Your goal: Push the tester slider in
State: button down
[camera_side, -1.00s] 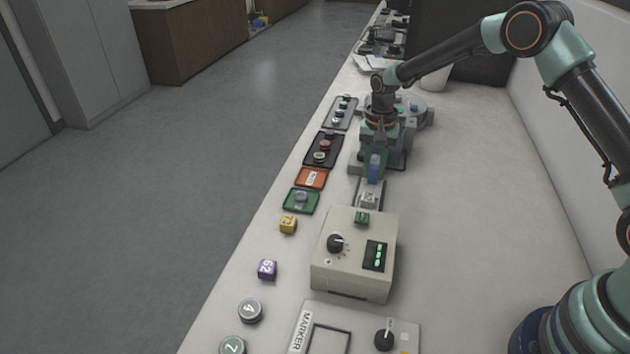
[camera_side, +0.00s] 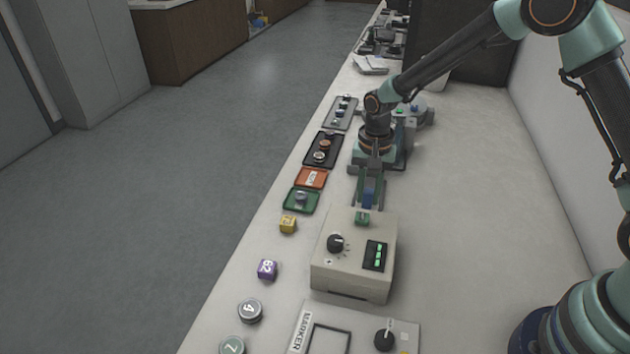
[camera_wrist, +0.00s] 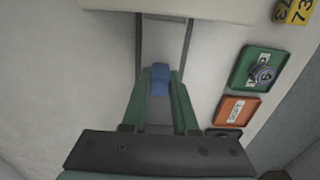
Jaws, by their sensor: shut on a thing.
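The tester is a beige box (camera_side: 354,270) with a dark knob and a lit green display. Two dark rails run out from its far side; they also show in the wrist view (camera_wrist: 188,40), with the box's pale edge (camera_wrist: 180,8) at the top. My gripper (camera_side: 369,190) is between these rails, close behind the box. In the wrist view its two green fingers (camera_wrist: 160,85) are shut on a blue piece (camera_wrist: 160,73) between the rails. I cannot tell whether this blue piece is part of the slider. The fingers partly hide it.
A machine (camera_side: 405,150) stands behind my gripper. The bench to the right is clear.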

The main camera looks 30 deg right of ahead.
aim_at(366, 202)
jog(key=shift+s+a+r, duration=0.1)
jog(key=shift+s+a, duration=0.95)
jog(key=shift+a, duration=0.05)
jog(key=c, duration=0.7)
grip_release()
jog(key=shift+r, duration=0.45)
notch_tip(366, 202, up, 11)
jog(key=shift+r, duration=0.1)
